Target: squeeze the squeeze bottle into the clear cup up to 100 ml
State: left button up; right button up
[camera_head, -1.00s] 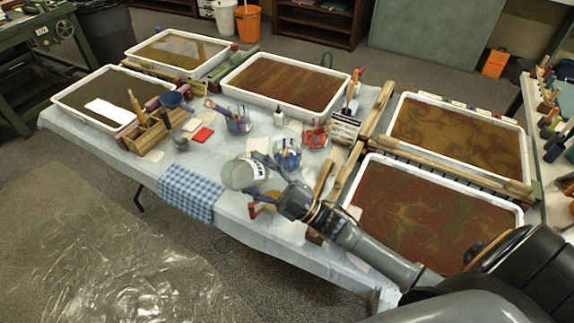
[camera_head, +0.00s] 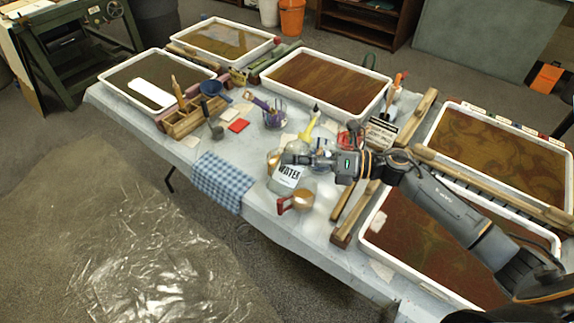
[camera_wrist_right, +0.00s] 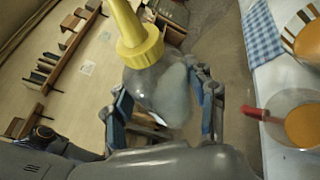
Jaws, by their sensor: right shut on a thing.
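The squeeze bottle (camera_head: 288,178) has a clear body, a label reading WATER and a yellow nozzle cap. My right gripper (camera_head: 303,160) is shut around it and holds it roughly upright, nozzle up, near the front of the table. In the right wrist view, the bottle (camera_wrist_right: 160,88) sits between the fingers of my right gripper (camera_wrist_right: 163,100). My left gripper is not in view.
A second amber cup (camera_head: 273,158) is partly hidden behind the bottle. White-rimmed trays (camera_head: 388,92) surround the work area. A checked cloth (camera_head: 222,182) hangs over the front edge.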

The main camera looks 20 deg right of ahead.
jog(key=s+a+r+n+h+p, duration=0.1)
jog(key=p, duration=0.1)
jog(key=s+a+r+n+h+p, duration=0.1)
jog(key=n+p, duration=0.1)
jog(key=p, duration=0.1)
jog(key=s+a+r+n+p, duration=0.1)
jog(key=r+p, duration=0.1)
jog(key=p, duration=0.1)
jog(key=shift+a+r+n+h, duration=0.1)
jog(key=shift+a+n+h, duration=0.2)
jog(key=shift+h, duration=0.1)
jog(key=a+n+p, duration=0.1)
jog(key=p, duration=0.3)
jog(key=s+r+n+h+p, duration=0.1)
jog(key=p, duration=0.3)
jog(key=shift+a+r+t+h, duration=0.1)
jog(key=shift+a+t+h, duration=0.2)
jog(key=shift+a, duration=0.05)
jog(key=shift+s+p, duration=0.15)
jog(key=shift+p, duration=0.25)
jog(key=shift+a, duration=0.1)
